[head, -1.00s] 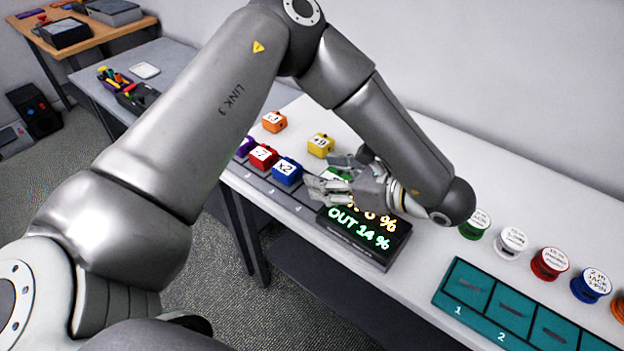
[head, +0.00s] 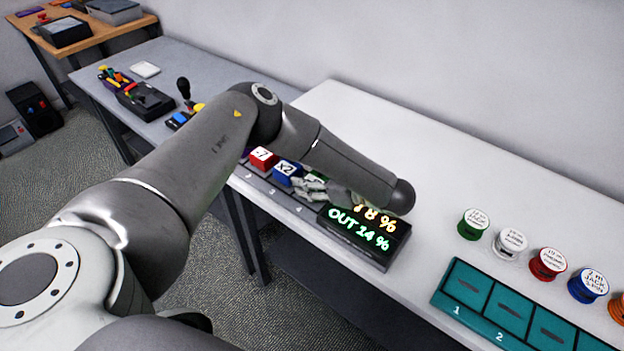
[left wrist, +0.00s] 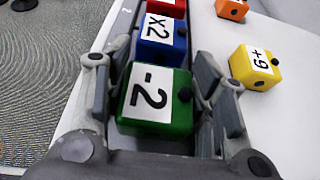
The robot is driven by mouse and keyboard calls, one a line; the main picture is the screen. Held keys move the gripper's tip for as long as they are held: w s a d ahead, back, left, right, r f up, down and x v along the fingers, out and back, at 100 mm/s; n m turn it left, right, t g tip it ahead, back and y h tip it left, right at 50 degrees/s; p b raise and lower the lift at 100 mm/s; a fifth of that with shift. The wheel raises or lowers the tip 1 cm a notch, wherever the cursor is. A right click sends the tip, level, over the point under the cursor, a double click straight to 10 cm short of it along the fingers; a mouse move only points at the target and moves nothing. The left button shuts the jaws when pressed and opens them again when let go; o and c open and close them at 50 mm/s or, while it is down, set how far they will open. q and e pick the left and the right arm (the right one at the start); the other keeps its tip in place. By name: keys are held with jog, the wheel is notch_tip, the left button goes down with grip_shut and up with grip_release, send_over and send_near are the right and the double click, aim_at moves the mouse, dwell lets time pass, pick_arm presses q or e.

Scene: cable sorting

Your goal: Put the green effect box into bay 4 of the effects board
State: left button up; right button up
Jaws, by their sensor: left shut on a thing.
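The green effect box (left wrist: 158,103), marked -2, is between the fingers of my left gripper (left wrist: 160,100) in the left wrist view. The gripper is shut on it. In the head view a sliver of the green box (head: 316,177) shows behind my left gripper (head: 313,190), and my arm hides the rest. The effects board (head: 267,188) is a dark strip along the table's front edge. The box is at the bay 4 end of the row, close to the blue x2 box (head: 286,173). I cannot tell whether it rests in the bay or is just above. My right gripper is not in view.
A red box (head: 263,158) sits beyond the blue one. A yellow +9 box (left wrist: 256,67) and an orange box (left wrist: 232,9) lie on the white table behind. A lit display (head: 362,235) stands right of bay 4. Spools and a teal tray (head: 470,315) are farther right.

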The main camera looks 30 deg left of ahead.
pick_arm(q)
jog(key=shift+w+f, duration=0.1)
jog(key=shift+f, duration=0.2)
